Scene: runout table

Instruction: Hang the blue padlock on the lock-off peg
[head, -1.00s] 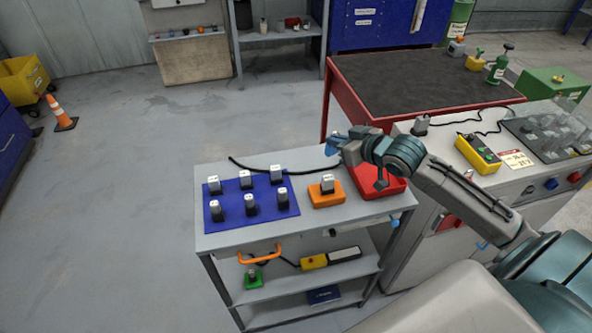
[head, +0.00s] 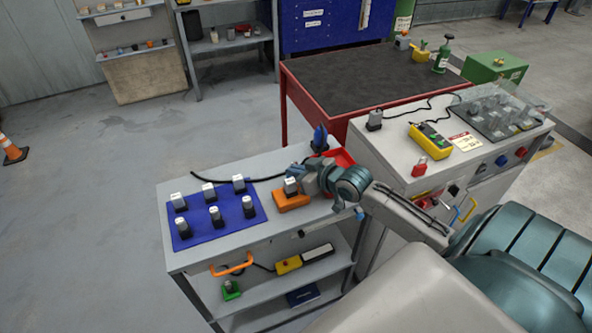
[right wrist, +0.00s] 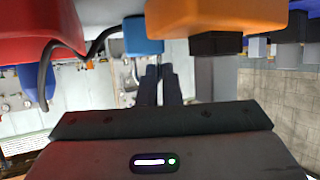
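My left gripper is not in view. I cannot pick out the lock-off peg for certain; the grey machine's front (head: 395,195) is partly hidden by my right arm.
A blue mat (head: 198,222) holds several grey blocks. A red-framed table (head: 350,75) stands behind.

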